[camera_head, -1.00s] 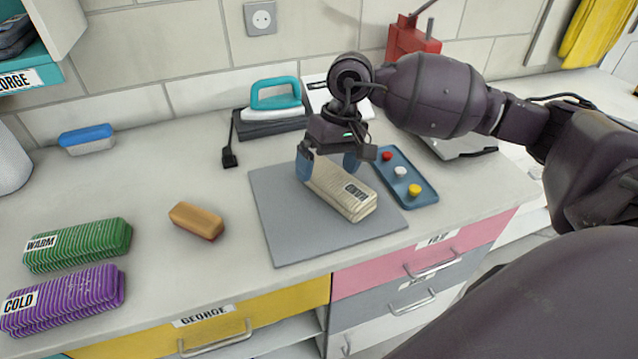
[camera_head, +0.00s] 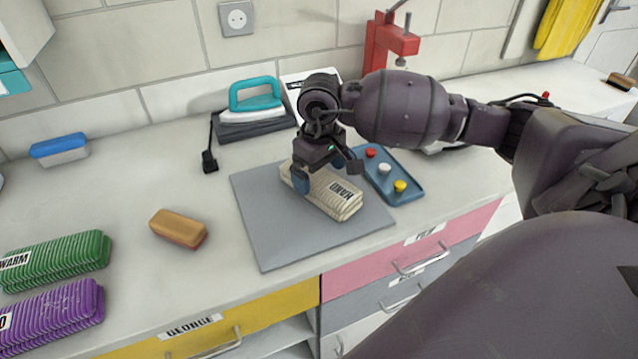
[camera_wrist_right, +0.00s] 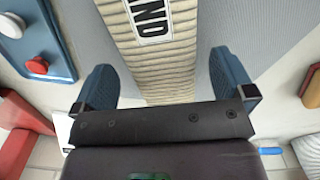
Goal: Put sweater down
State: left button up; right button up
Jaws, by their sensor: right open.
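In the right wrist view the sweater (camera_wrist_right: 165,65) runs between the two spread fingers (camera_wrist_right: 170,90), with a gap on both sides. The right gripper is open. Its palm hides part of the sweater's end. My left gripper is not in view.
Green (camera_head: 55,262) and purple (camera_head: 50,318) folded stacks lie at the left. A brown brush-like block (camera_head: 178,228) is left of the mat. A teal iron (camera_head: 256,97) stands behind. A blue tray (camera_head: 390,178) with coloured knobs adjoins the right.

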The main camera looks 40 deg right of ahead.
aim_at(319, 177)
notch_tip(319, 177, down, 3)
jog(key=shift+a+f, duration=0.1)
jog(key=shift+f, duration=0.05)
jog(key=c, duration=1.2)
